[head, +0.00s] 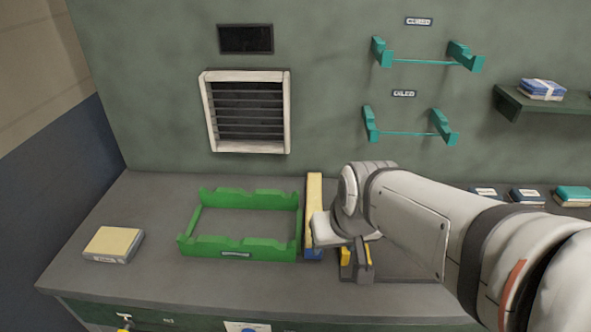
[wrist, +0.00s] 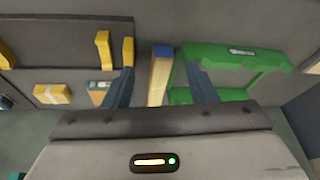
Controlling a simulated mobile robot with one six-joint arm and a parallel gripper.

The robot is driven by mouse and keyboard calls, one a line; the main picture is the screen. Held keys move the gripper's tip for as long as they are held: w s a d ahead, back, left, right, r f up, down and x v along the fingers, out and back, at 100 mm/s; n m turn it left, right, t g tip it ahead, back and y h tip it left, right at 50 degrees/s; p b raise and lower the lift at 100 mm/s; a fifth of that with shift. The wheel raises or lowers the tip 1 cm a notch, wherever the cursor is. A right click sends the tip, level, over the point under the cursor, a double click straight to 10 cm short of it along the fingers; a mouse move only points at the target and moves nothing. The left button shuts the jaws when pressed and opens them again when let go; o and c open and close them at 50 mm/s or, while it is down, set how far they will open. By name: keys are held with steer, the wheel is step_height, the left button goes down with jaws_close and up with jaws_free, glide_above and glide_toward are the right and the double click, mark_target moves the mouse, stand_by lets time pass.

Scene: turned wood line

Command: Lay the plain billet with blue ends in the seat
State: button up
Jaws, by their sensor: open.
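The plain wooden billet (head: 314,200) lies on the bench just right of a green notched frame (head: 272,244), pointing away from me. Its blue near end (head: 313,253) shows below my gripper (head: 328,234), which hides part of its length. In the wrist view the billet (wrist: 159,78) with a blue end lies between the two spread fingers of my gripper (wrist: 160,72), with gaps on both sides. The gripper is open and empty. The green frame (wrist: 228,57) has paired notches and is empty. I cannot tell which holder is the seat.
Yellow upright pieces (head: 346,262) stand on a grey plate right of the billet, partly hidden by my arm. A cream-topped box (head: 113,243) sits at the bench's left. Teal wall brackets (head: 410,132) are empty. The bench left of the green frame has free room.

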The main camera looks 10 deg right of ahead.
mark_target(314, 209)
steer(key=w+a+f+t, duration=0.1)
steer(key=w+f, duration=0.1)
steer(key=w, duration=0.1)
steer(key=w+a+f+t+b, duration=0.1)
steer(key=w+f, duration=0.1)
steer(key=w, duration=0.2)
steer(key=w+a+f+t+b, duration=0.1)
steer(key=w+f+t, duration=0.1)
steer(key=w, duration=0.2)
steer(key=shift+w+a+f+m+y, duration=0.15)
steer(key=shift+w+m+y, duration=0.1)
steer(key=shift+m+y, duration=0.05)
steer(key=w+f+t, duration=0.1)
steer(key=w+d+f+m+h+b, duration=0.1)
steer(key=w, duration=0.1)
steer(key=w+d+f+t+h, duration=0.1)
steer(key=w+f, duration=0.1)
steer(key=shift+w+t, duration=0.2)
steer(key=shift+t, duration=0.1)
steer(key=shift+w+d+f+m+h+b, duration=0.4)
steer(key=shift+w+d+f+h+b, duration=0.15)
steer(key=shift+h, duration=0.25)
steer(key=x, duration=0.7)
steer(key=shift+w+d+r, duration=0.15)
steer(key=shift+w, duration=0.05)
